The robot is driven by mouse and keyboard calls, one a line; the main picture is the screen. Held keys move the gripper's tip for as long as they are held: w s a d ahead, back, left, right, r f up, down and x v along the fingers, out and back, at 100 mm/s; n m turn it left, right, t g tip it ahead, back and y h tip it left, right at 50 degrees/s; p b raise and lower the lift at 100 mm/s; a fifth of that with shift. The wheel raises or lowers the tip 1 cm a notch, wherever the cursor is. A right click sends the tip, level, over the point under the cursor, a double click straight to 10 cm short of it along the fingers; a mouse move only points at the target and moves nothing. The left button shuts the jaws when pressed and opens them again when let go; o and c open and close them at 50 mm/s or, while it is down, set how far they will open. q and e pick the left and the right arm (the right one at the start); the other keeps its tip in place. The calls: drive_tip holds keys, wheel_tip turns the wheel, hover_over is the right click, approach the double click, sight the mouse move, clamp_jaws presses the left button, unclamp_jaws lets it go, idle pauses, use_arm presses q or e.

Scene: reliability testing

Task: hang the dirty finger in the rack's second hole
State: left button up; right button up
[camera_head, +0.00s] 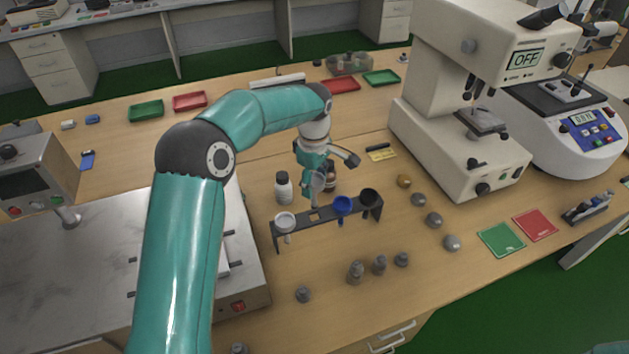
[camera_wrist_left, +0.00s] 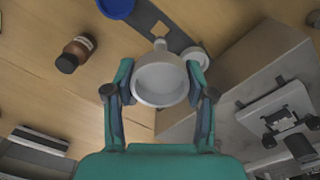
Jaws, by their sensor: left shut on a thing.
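My left gripper (camera_head: 317,172) is shut on a grey funnel-shaped piece, the dirty finger (camera_head: 317,184), whose narrow stem points down over the rack. In the left wrist view my left gripper (camera_wrist_left: 160,92) has a finger on each side of the dirty finger's round, open cup (camera_wrist_left: 160,82). The dark rack (camera_head: 295,222) holds a white piece (camera_head: 285,221) at its left end, then an empty second hole (camera_wrist_left: 160,29), then a blue piece (camera_head: 343,204) and a black piece (camera_head: 369,197). The stem appears close above the second hole; I cannot tell whether it touches.
Several small grey metal pieces (camera_head: 356,272) stand in front. A microscope-like machine (camera_head: 462,150) is at the right, a metal-topped device (camera_head: 240,300) at the left.

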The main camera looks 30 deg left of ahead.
sight(315, 207)
use_arm(q)
drive_tip(key=n, duration=0.6)
drive_tip(key=shift+r, duration=0.35)
drive_tip(key=shift+w, duration=0.1)
drive_tip(key=shift+f+b, duration=0.9)
drive_tip(key=shift+f, duration=0.65)
drive_tip(key=shift+f+b, duration=1.55)
drive_tip(key=shift+f, duration=0.4)
drive_tip(key=shift+f, duration=0.1)
drive_tip(key=shift+f+b, duration=1.4)
drive_tip(key=shift+f, duration=0.3)
